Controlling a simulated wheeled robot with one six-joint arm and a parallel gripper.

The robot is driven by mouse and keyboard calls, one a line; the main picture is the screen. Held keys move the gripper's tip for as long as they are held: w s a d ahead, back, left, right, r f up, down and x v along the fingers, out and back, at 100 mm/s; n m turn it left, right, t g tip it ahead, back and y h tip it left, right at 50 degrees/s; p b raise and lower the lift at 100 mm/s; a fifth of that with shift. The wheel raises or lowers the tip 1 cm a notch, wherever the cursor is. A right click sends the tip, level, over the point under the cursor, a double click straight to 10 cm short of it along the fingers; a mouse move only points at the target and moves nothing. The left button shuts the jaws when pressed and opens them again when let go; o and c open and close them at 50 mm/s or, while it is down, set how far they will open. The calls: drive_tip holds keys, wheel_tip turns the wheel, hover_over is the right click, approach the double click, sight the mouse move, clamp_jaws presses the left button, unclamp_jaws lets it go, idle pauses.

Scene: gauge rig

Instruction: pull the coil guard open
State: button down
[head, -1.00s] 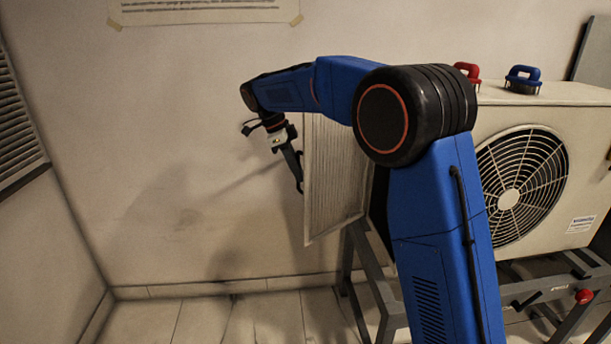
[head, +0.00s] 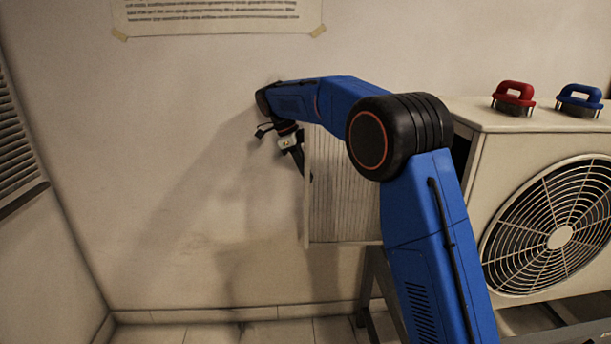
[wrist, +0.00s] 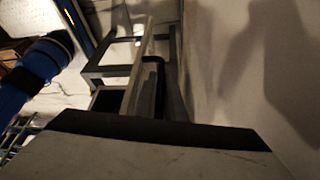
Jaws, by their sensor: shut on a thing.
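The coil guard (head: 345,195) is a pale, finely ribbed panel. In the head view it stands out from the left end of the cream outdoor unit (head: 476,170), swung open at an angle. My gripper (head: 304,172) is at the guard's left, outer edge, shut on the guard by what looks like a dark handle there. The fingertips are small and dark in the head view, so the exact grip is hard to see. My arm hides the guard's right side and its hinge. In the wrist view a pale upright edge (wrist: 144,62) with a dark bar beside it shows.
The wall (head: 200,200) is close behind my gripper. A grey metal stand (head: 374,290) is below the guard. Floor at left is clear.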

drive_tip(key=shift+w, duration=0.1)
drive_tip(key=c, duration=2.1)
unclamp_jaws()
drive_tip(key=v, duration=1.2)
